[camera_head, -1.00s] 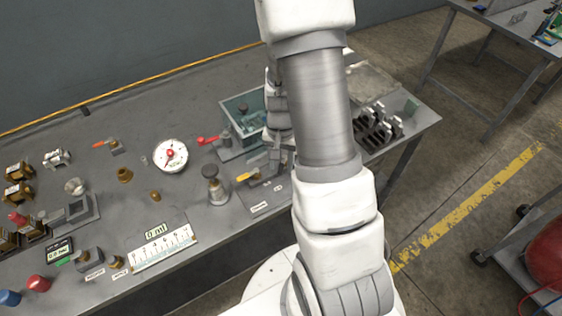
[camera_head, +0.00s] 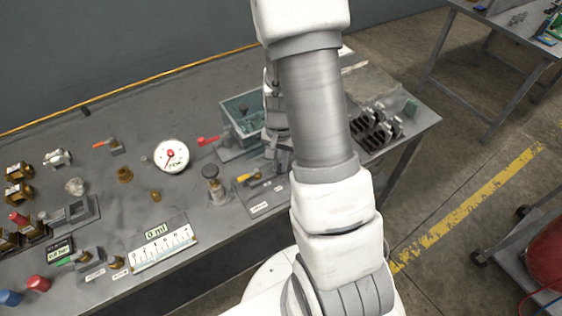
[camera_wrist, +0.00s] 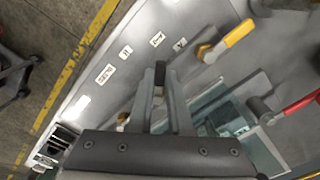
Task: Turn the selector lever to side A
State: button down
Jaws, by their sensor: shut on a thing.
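In the wrist view my gripper (camera_wrist: 160,88) is shut on a dark, narrow lever handle (camera_wrist: 160,70), which shows between the fingertips. It appears to be the selector lever; its base is hidden by the fingers. Small white label plates (camera_wrist: 105,74) lie beside it on the grey panel, too small to read, so I cannot tell which side is A.
A valve with a yellow handle (camera_wrist: 238,33) stands close to the gripper; it also shows in the head view (camera_head: 246,177). A red handle (camera_wrist: 300,104) lies to the right. A teal-lined bin (camera_head: 238,108) and a round gauge (camera_head: 171,155) are on the bench.

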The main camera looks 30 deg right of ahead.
jog(key=m, duration=0.2)
jog(key=w+m, duration=0.1)
jog(key=m, duration=0.1)
jog(key=shift+w+a+r+p, duration=0.1)
jog(key=shift+a+p, duration=0.3)
jog(key=shift+w+a+m+p, duration=0.1)
jog(key=shift+w+m+p, duration=0.25)
jog(key=shift+m, duration=0.6)
jog(key=shift+w+m+p, duration=0.25)
jog(key=shift+w+m, duration=0.05)
jog(key=shift+m, duration=0.65)
jog(key=shift+w, duration=0.1)
jog(key=c, duration=0.8)
grip_release()
jog(key=shift+c, duration=0.2)
notch_tip(320, 180, up, 17)
jog(key=p, duration=0.2)
jog(key=shift+r, duration=0.15)
